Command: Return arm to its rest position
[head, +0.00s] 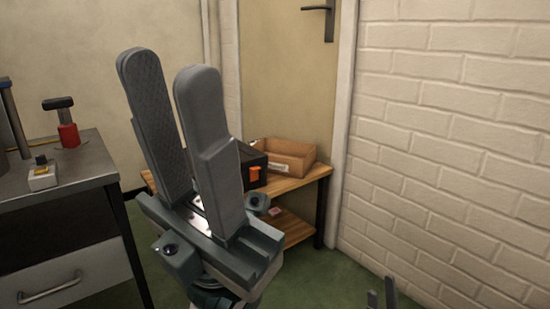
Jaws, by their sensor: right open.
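My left gripper (168,68) stands large in the middle of the head view, fingers pointing up. Its two grey fingers are apart, with nothing between them. The textured inner pad of one finger shows. My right gripper (380,293) shows only as two dark fingertips at the bottom right edge. They are apart, with nothing visible between them; the rest of that arm is out of frame.
A metal workbench (75,157) at left holds a red and black tool (67,124), a small white box with a knob (42,176) and a grey cylindrical object at the edge. A wooden shelf (300,185) holds a cardboard box (285,157) and a black case. A white brick wall (450,130) bounds the right.

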